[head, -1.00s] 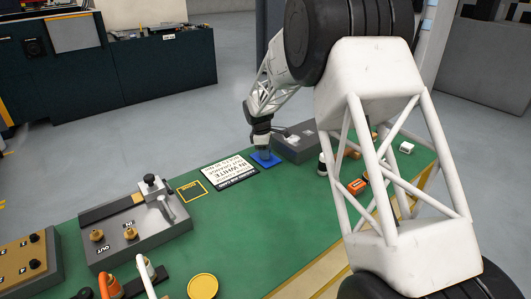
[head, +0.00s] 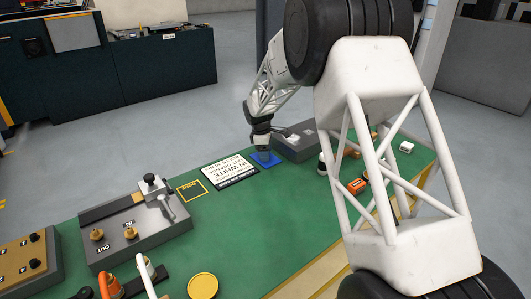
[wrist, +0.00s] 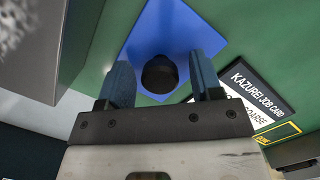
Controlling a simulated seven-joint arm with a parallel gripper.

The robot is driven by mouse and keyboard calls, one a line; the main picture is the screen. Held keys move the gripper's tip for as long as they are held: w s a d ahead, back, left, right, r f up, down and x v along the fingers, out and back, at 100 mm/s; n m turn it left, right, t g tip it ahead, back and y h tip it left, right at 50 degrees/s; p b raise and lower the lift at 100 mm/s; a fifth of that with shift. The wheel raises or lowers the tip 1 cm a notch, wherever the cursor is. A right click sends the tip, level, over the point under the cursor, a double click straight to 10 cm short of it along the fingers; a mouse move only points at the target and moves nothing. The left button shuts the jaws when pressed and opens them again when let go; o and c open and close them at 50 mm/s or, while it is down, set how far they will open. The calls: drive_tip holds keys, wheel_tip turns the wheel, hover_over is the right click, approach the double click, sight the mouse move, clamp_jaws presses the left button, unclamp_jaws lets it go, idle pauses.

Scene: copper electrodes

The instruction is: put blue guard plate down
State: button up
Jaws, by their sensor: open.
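The blue guard plate (head: 266,159) lies flat on the green bench top, beside the grey block and beyond the job card. In the wrist view the blue plate (wrist: 172,30) has a round black knob (wrist: 160,73) standing on it. My gripper (head: 262,148) is low over the plate. In the wrist view my gripper (wrist: 164,85) has its two blue fingers apart, one on each side of the knob. A gap shows between each finger and the knob.
The job card (head: 230,172) and a yellow-outlined rectangle (head: 192,190) lie left of the plate. A grey block (head: 296,143) stands close on its right. A grey fixture (head: 138,228) and a yellow disc (head: 202,286) are nearer. An orange item (head: 356,186) is at right.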

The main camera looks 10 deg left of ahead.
wheel_tip(320, 180, up, 12)
drive_tip(key=a, duration=0.1)
drive_tip(key=shift+a, duration=0.4)
drive_tip(key=shift+r, duration=0.1)
idle(0.9)
drive_tip(key=s+d+r+m+t+y, duration=0.1)
drive_tip(key=s+d+r+m, duration=0.3)
drive_tip(key=s+d+r, duration=0.55)
drive_tip(key=s+d+r+m, duration=0.45)
drive_tip(key=s+d, duration=0.75)
drive_tip(key=s, duration=0.3)
drive_tip(key=s+d+f+m, duration=0.2)
drive_tip(key=s+d+m, duration=0.1)
drive_tip(key=s, duration=0.7)
drive_tip(key=s+d+f+m+t, duration=0.1)
drive_tip(key=s+d+f+m, duration=0.1)
drive_tip(key=s, duration=0.9)
drive_tip(key=s+d+f+m, duration=0.2)
drive_tip(key=s+d+m, duration=0.2)
drive_tip(key=s, duration=0.6)
drive_tip(key=shift+s+d+m+t+y, duration=0.3)
drive_tip(key=shift+s+d+m+y, duration=0.1)
drive_tip(key=shift+d, duration=0.65)
